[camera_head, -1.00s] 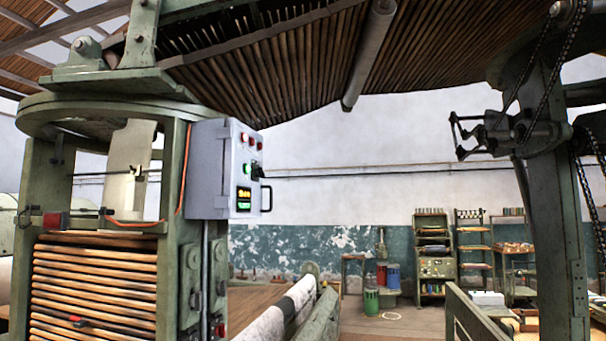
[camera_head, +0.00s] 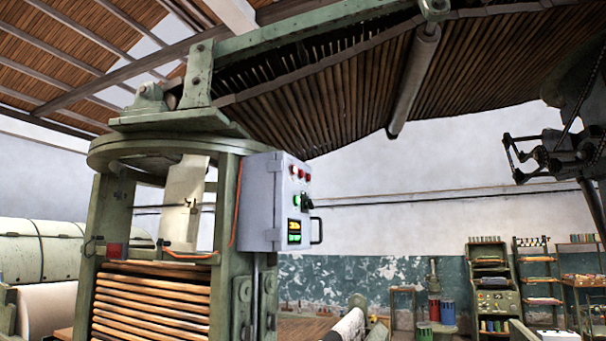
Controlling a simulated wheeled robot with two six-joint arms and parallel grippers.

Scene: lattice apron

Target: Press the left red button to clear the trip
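A grey control box (camera_head: 262,201) is fixed to the right post of the green machine frame. Its right-hand face carries a row of red buttons near the top; the left red button (camera_head: 293,169) is at the left end of that row. Below the row are a green button or lamp, a black switch (camera_head: 307,202) and a small lit display (camera_head: 294,231) with yellow and green characters. A dark handle stands out at the box's right edge. Neither of my grippers shows in the view.
The machine frame (camera_head: 230,205) holds a stack of wooden slats (camera_head: 155,298). A slatted lattice (camera_head: 330,100) and a grey roller (camera_head: 414,80) hang overhead. A dark mechanism (camera_head: 545,158) hangs at the right. Shelves (camera_head: 490,285) and drums (camera_head: 448,312) stand at the back wall.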

